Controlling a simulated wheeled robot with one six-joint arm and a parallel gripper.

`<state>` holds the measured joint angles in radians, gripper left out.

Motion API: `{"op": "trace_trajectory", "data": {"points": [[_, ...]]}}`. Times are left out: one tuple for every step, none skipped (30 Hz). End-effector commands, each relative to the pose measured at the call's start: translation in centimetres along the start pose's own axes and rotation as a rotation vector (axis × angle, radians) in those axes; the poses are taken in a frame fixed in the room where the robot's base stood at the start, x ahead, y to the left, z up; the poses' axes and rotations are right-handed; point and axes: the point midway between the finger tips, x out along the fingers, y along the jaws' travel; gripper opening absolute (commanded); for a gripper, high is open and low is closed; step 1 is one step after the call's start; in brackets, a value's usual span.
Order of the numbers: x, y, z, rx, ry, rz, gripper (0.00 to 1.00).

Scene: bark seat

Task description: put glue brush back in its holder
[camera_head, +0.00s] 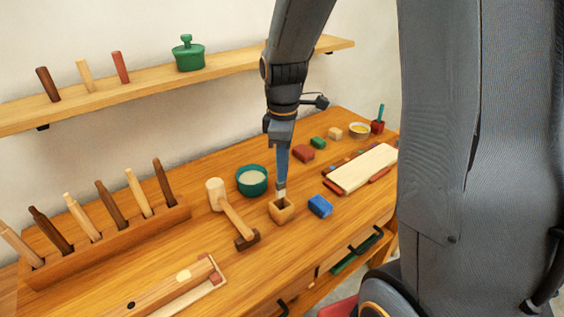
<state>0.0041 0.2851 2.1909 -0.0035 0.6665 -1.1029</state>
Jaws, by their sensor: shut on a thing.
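My gripper (279,142) points down over the workbench and is shut on the glue brush (282,168). The brush has a blue handle and a pale tip, and hangs close to upright with its tip down. A small square wooden holder (281,214) with a dark opening stands on the bench below it. The pale tip overlaps the holder's opening in the picture. I cannot tell whether the tip is inside the opening or just above it.
A teal bowl (252,181) and a wooden mallet (231,211) lie left of the holder. A blue block (320,206) sits close on its right. A tool rack (110,240) stands at left. A pale board (363,168) lies at right. A shelf (225,72) hangs behind.

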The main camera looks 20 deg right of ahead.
Motion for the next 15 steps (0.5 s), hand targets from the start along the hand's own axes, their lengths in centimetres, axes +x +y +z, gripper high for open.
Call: {"op": "trace_trajectory", "data": {"points": [[0.6,0.1,0.0,0.0,0.0,0.0,0.0],[0.9,0.1,-0.1,0.0,0.0,0.0,0.0],[1.2,0.1,-0.1,0.0,0.0,0.0,0.0],[1.5,0.1,-0.1,0.0,0.0,0.0,0.0],[1.9,0.1,-0.1,0.0,0.001,0.0,0.0],[2.3,0.1,-0.1,0.0,0.001,0.0,0.0],[2.6,0.1,0.0,0.001,0.001,0.0,0.0],[3.0,0.1,0.0,0.001,0.001,0.0,0.0],[3.4,0.1,0.0,0.001,0.0,0.0,0.0],[3.8,0.1,0.0,0.001,0.0,0.0,0.0],[4.1,0.1,0.0,0.001,0.0,-0.001,0.0],[4.5,0.1,0.1,0.002,0.0,-0.001,0.0],[4.8,0.1,0.1,0.003,0.0,-0.001,0.0],[5.2,0.1,0.1,0.003,0.0,-0.001,0.0],[5.6,0.1,0.1,0.003,0.0,-0.001,0.0]]}}
